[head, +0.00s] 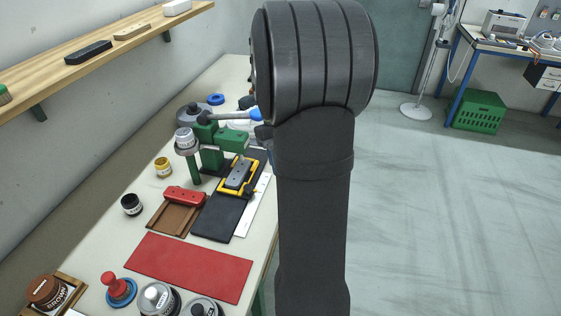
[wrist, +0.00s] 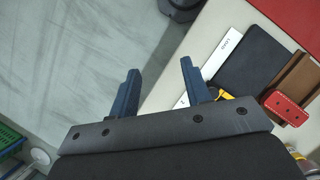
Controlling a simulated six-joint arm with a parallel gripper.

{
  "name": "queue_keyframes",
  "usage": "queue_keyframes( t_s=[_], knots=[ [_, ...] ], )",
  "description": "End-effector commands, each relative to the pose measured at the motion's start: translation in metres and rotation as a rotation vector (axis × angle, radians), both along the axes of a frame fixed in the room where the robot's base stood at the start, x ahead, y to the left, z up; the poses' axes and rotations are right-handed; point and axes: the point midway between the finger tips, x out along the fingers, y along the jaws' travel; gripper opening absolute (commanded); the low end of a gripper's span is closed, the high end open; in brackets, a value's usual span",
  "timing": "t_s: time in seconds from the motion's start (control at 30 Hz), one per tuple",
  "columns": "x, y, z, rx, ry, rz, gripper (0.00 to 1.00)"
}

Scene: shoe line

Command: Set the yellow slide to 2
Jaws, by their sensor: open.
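The yellow slide (head: 238,177) is a yellow frame around a grey block, sitting at the far end of a black board (head: 222,214) on the bench. A white strip (head: 253,207) lies along the board's right side; its marks are too small to read in the head view. In the wrist view the strip (wrist: 221,54) and the board (wrist: 250,60) show, with a bit of yellow (wrist: 225,95) partly hidden by a finger. My gripper (wrist: 160,72) is open and empty, its dark blue fingers apart beside the bench edge. My arm hides it in the head view.
A green press (head: 210,145) with a blue-tipped lever stands just beyond the slide. A red block (head: 185,196) on a brown tray (head: 170,218) lies left of the board. A red mat (head: 190,266) and several jars are nearer. Open floor lies to the right.

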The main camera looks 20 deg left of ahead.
Motion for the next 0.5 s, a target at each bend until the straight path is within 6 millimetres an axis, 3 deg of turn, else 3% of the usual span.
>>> queue_keyframes(
  t_s=[0.17,0.27,0.37,0.5],
  knots=[
    [0.0,0.002,0.0,0.002,-0.001,0.014,0.44],
    [-0.002,0.013,0.003,0.012,-0.009,0.11,0.44],
    [-0.007,0.036,0.009,0.031,-0.019,0.322,0.44],
    [-0.018,0.08,0.022,0.048,-0.029,0.738,0.44]
  ],
)
